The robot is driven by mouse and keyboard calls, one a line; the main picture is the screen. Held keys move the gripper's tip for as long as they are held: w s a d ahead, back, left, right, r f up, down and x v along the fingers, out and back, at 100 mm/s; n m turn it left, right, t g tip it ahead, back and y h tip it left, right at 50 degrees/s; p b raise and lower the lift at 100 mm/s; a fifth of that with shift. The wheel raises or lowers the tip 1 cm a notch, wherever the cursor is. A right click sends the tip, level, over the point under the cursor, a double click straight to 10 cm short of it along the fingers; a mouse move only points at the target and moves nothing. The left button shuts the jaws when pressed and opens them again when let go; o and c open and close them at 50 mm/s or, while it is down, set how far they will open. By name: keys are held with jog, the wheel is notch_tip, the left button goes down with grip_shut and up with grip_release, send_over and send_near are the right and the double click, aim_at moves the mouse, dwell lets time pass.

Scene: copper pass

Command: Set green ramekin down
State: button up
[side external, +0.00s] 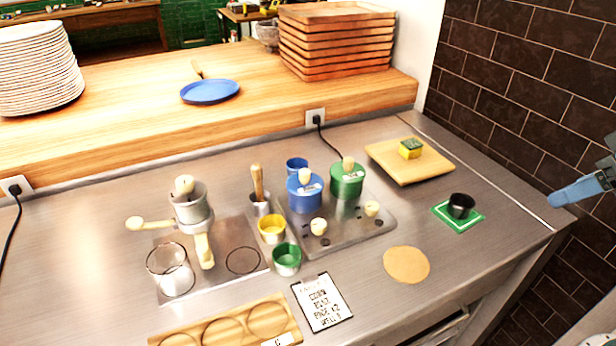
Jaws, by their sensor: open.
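The green ramekin (287,261) stands upright on the steel counter, in front of the yellow ramekin (271,231) and beside the grey plate with the canisters. Nothing is holding it. My gripper (578,191) shows only in part at the right edge, with one blue finger in view; the rest is cut off. It is open, and far to the right of the green ramekin.
Blue (305,194) and green (347,182) canisters stand behind the green ramekin. A grinder (190,208) and a glass (170,270) are to its left. A wooden tray (222,325) and a printed card (322,302) lie in front. The counter around the round tan mat (406,265) is clear.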

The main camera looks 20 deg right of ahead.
jog(key=w+a+f+n+t+y, duration=0.25)
jog(key=w+a+f, duration=0.35)
jog(key=w+a, duration=0.55)
jog(key=a+f+n+t+y, duration=0.1)
jog(key=a+f+n+y, duration=0.3)
jog(key=a, duration=1.1)
notch_tip(320, 180, down, 3)
jog(key=shift+s+a+f, duration=0.1)
jog(key=shift+s+a, duration=0.1)
jog(key=shift+t, duration=0.25)
send_near(277, 254)
jog(key=shift+w+a, duration=0.1)
jog(key=shift+w+f, duration=0.1)
jog(key=shift+x, duration=2.65)
